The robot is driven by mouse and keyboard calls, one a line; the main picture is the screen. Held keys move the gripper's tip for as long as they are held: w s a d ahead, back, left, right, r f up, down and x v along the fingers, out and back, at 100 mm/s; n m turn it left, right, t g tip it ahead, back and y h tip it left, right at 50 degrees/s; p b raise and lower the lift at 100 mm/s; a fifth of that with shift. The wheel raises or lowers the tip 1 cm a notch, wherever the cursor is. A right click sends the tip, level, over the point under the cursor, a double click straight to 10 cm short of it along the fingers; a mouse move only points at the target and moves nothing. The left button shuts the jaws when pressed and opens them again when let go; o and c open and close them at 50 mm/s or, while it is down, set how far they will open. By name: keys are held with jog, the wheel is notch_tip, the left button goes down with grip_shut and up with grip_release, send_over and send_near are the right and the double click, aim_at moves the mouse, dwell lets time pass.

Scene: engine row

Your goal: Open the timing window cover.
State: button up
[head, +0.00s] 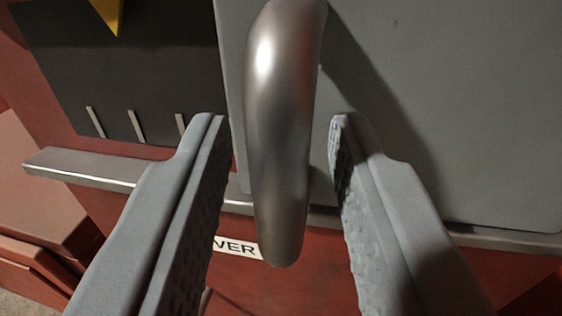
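A grey flat cover panel (450,110) fills the upper right of the head view. A curved metal handle (280,110) stands out from its left part and runs nearly upright in the picture. My gripper (280,125) is open, with one finger on each side of the handle. Gaps show between the handle and both fingers. To the left of the cover, a dark window area (130,75) shows light tick marks and the tip of a yellow pointer (110,12).
A metal rail (90,168) runs along the lower edge of the dark area and the cover. Below it is a red engine wall with a white label (237,246), partly hidden by my finger, ending in "VER". Red blocks (40,200) stand at the lower left.

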jog(key=s, duration=1.7)
jog(key=shift+s, duration=0.2)
jog(key=s+d+r, duration=0.1)
jog(key=s, duration=1.1)
jog(key=s+d+r, duration=0.1)
jog(key=s+d, duration=0.1)
jog(key=s, duration=1)
jog(key=s+d+f, duration=0.1)
jog(key=s+f, duration=0.3)
jog(key=s, duration=0.6)
jog(key=s+f, duration=0.4)
jog(key=s, duration=0.6)
jog(key=shift+s+d+g, duration=0.3)
jog(key=shift+d, duration=0.1)
